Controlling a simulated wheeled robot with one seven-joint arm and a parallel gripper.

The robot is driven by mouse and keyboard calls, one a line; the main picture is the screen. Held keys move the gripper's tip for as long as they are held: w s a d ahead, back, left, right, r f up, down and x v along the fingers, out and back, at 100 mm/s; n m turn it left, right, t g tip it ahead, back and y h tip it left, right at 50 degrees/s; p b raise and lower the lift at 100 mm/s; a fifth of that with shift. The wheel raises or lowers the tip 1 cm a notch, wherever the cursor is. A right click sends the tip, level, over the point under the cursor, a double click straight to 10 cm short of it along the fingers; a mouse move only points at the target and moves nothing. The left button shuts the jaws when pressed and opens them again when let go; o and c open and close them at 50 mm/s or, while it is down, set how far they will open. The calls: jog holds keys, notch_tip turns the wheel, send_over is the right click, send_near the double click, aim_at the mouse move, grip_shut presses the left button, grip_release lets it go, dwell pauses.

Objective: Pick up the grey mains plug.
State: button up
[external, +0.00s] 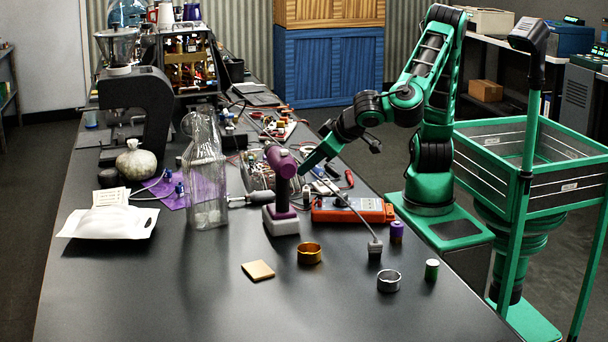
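The grey mains plug (375,249) sits on the dark bench top near the front right. A thin grey cable (345,203) rises from it and runs back and left toward the cluttered middle of the bench. My gripper (302,172) is farther back and to the left, at the low end of my green arm, beside the head of the purple drill. It is well apart from the plug. Its fingers are too small and dark to tell whether they are open or shut.
An orange meter (350,210) lies behind the plug. A purple cylinder (396,232), a green cylinder (431,270), a silver ring (388,281) and a gold ring (309,253) stand around it. The purple drill (281,180) stands upright to the left.

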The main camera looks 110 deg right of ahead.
jog(key=s+a+f+n+t, duration=0.1)
jog(key=s+a+t, duration=0.1)
jog(key=a, duration=0.8)
jog(key=s+a+f+t, duration=0.1)
jog(key=s+a+t, duration=0.15)
jog(key=a, duration=0.65)
jog(key=n+t+y, duration=0.2)
jog(key=t, duration=0.4)
send_near(375, 250)
jog(key=shift+g, duration=0.35)
jog(key=shift+d+r+x, duration=0.15)
jog(key=shift+r+x, duration=0.1)
jog(key=shift+x, duration=0.95)
jog(key=shift+d+r+x, duration=0.15)
jog(key=shift+r+x, duration=0.1)
jog(key=shift+x, duration=0.95)
jog(key=shift+d+r+x, duration=0.15)
jog(key=shift+r+x, duration=0.05)
jog(key=shift+x, duration=0.95)
jog(key=shift+c, duration=0.3)
grip_shut()
